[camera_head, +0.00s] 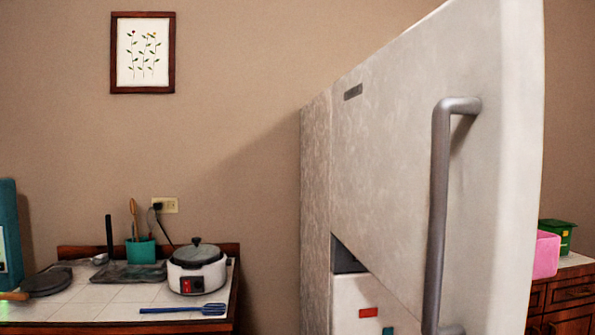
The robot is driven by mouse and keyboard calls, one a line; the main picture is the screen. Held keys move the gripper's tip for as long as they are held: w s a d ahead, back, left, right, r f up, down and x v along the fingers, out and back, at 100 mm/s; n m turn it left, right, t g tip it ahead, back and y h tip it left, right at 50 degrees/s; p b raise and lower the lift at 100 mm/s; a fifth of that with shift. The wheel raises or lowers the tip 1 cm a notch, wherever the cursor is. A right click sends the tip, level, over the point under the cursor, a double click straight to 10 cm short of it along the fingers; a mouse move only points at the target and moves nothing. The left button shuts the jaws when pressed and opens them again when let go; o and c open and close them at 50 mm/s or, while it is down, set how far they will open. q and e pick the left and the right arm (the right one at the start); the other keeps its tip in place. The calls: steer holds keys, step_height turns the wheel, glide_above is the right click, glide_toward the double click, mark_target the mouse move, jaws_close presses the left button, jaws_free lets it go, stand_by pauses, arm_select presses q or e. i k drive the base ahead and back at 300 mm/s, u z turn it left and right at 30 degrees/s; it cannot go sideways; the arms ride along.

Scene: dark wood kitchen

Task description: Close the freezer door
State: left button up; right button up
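The white freezer door (400,150) fills the right half of the view, with its outer face toward me. A grey bar handle (439,200) runs down near its right edge. The door stands open, its right edge swung out toward me and its left edge at the fridge body (315,200). A dark gap (346,256) shows under the door's lower edge, above a lower white door (365,300) with red and teal magnets. The freezer's inside is hidden behind the door. Neither of my grippers is in view.
At the left, a tiled counter (85,312) holds a white cooker (197,270), a blue spatula (184,310), a dark pan and a teal utensil holder (141,250). At the right, a pink container (545,255) and green box (557,232) sit on a wooden cabinet (568,305).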

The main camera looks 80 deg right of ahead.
mark_target(438, 135)
steer(key=z, duration=2.4)
